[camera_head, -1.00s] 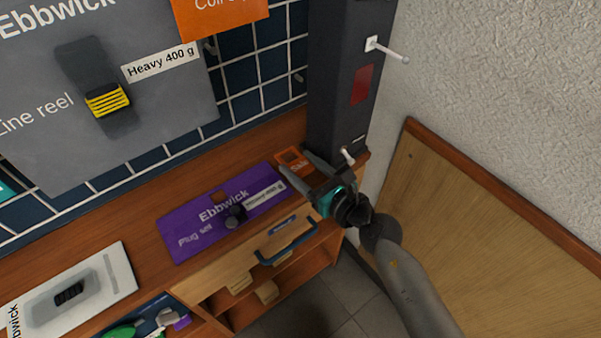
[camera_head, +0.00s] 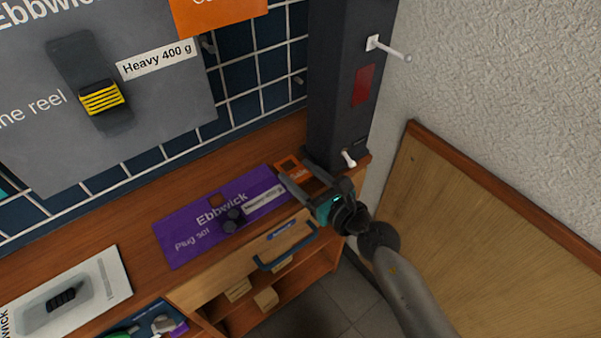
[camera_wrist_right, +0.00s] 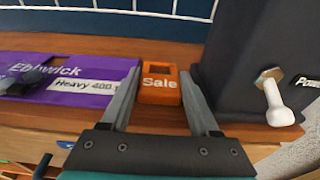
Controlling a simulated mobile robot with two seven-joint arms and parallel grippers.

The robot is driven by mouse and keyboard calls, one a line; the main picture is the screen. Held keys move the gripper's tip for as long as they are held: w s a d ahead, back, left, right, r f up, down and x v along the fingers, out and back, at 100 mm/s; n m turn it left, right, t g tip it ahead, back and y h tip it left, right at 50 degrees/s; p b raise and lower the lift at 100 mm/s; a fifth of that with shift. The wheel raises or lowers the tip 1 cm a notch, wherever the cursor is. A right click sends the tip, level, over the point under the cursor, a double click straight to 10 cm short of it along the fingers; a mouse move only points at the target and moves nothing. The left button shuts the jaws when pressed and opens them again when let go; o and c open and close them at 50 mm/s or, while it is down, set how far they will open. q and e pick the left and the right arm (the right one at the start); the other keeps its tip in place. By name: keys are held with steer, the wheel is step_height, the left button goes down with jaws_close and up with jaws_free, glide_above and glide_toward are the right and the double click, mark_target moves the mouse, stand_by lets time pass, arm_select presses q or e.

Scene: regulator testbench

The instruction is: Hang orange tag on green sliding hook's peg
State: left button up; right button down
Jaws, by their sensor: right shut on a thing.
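The orange tag (camera_head: 289,168), printed "Sale", has a square hole near its far end. It is at the right end of the wooden counter. In the right wrist view the tag (camera_wrist_right: 159,90) lies between the two fingers. My right gripper (camera_head: 301,172) is shut on the tag, one finger along each side. Whether the tag is clear of the counter I cannot tell. I do not make out a green sliding hook or its peg in either view. My left gripper is not in view.
A dark column (camera_head: 340,95) with a white upper peg (camera_head: 390,48) and a lower white peg (camera_head: 348,158) stands right beside my right gripper. A purple package (camera_head: 195,235) lies to its left on the counter (camera_head: 135,235). A tiled grid wall (camera_head: 258,65) rises behind.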

steer(key=shift+c, duration=1.8)
jaws_free()
steer(key=shift+o, duration=1.2)
steer(key=shift+s+d, duration=0.1)
steer(key=shift+s, duration=0.05)
steer(key=p+v, duration=0.1)
steer(key=v, duration=0.4)
steer(key=shift+s+d+r, duration=0.1)
steer(key=shift+s+r, duration=0.15)
steer(key=shift+s, duration=0.15)
arm_select(q)
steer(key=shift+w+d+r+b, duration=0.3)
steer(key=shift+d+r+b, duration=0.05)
steer(key=shift+b, duration=0.35)
arm_select(e)
steer(key=v, duration=0.9)
